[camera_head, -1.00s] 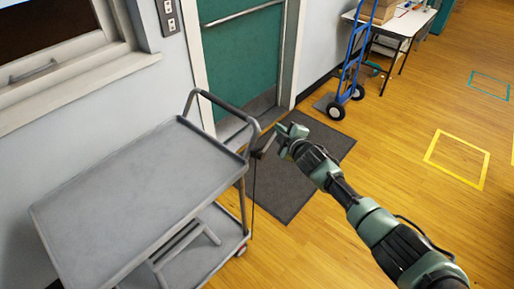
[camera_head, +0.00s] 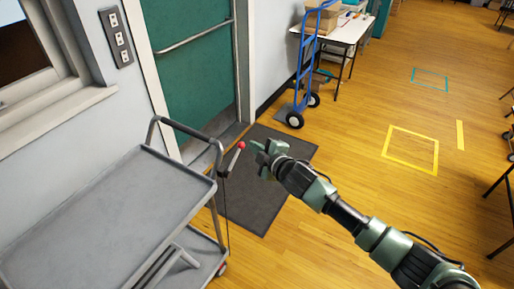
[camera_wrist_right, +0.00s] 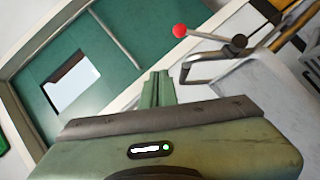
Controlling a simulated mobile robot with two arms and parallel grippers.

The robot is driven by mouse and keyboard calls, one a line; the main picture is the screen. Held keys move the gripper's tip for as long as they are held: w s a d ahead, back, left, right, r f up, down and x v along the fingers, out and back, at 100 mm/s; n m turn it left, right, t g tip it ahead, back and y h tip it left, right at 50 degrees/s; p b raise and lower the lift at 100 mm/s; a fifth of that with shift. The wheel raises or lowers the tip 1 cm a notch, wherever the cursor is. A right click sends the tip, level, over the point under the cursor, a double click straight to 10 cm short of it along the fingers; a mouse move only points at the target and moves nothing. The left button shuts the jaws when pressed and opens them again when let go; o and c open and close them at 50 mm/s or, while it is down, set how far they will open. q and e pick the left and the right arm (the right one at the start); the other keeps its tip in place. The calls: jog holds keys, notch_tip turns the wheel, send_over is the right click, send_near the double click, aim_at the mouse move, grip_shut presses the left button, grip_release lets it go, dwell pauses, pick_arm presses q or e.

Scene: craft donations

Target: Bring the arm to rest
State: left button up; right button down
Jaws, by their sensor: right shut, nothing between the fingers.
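My right arm reaches in from the lower right in the head view. Its green gripper (camera_head: 262,149) is shut and empty, held in the air above the dark floor mat. In the right wrist view the shut fingers (camera_wrist_right: 158,88) point toward the green door. A lever with a red ball knob (camera_head: 241,146) is at the cart's handle, just left of the gripper and apart from it in the head view. The knob also shows in the right wrist view (camera_wrist_right: 180,31). My left gripper is not in view.
A grey two-shelf cart (camera_head: 105,215) stands at the lower left. Behind it is a green door (camera_head: 195,75). A dark mat (camera_head: 255,205) lies on the floor. A blue hand truck (camera_head: 308,65) and a white table (camera_head: 345,32) stand farther back. Open wooden floor lies to the right.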

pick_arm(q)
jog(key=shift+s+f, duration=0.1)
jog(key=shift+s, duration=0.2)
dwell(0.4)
